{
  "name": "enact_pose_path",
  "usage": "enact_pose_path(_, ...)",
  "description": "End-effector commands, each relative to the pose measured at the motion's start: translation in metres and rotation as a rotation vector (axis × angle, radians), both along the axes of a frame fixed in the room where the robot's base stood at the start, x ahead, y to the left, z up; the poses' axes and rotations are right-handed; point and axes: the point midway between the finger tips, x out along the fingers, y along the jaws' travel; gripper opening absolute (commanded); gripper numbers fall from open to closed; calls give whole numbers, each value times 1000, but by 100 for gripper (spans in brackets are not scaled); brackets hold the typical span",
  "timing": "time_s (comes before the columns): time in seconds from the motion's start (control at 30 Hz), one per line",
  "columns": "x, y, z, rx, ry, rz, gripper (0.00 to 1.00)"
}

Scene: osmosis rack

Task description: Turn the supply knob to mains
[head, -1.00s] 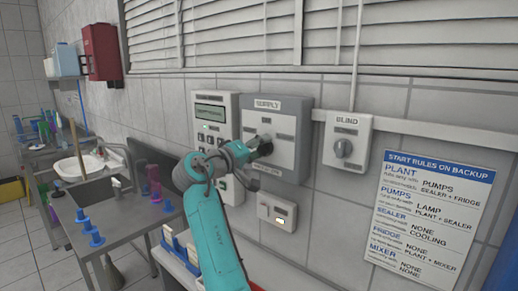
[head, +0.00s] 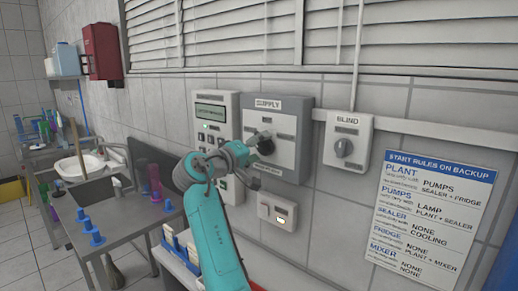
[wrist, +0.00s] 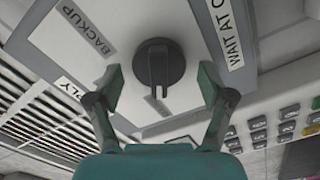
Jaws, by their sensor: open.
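The supply knob (wrist: 158,66) is a dark round dial with a raised grip on a pale plate. In the wrist view its grip runs roughly up and down. My gripper (wrist: 160,76) is open, with one finger on each side of the knob and gaps showing between. The supply panel (head: 301,120) is a grey-framed box on the wall; the knob (head: 266,146) is at its middle, partly covered by my gripper (head: 257,143). In the wrist view a BACKUP label (wrist: 88,28) lies left of the knob and a WAIT label (wrist: 227,40) right. I cannot read a mains label.
A sink bench (head: 110,215) stands at left.

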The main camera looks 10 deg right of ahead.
Motion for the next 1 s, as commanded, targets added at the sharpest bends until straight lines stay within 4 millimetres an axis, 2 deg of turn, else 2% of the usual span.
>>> enact_pose_path(0.23, -6, 9, 0, 0, -1, 1, 80)
enact_pose_path(0.7, -56, 78, 0, 1, -1, 2, 80)
enact_pose_path(0.83, -65, 91, 0, -1, -1, 2, 80)
enact_pose_path(1.0, -70, 97, 0, -1, 1, 0, 80)
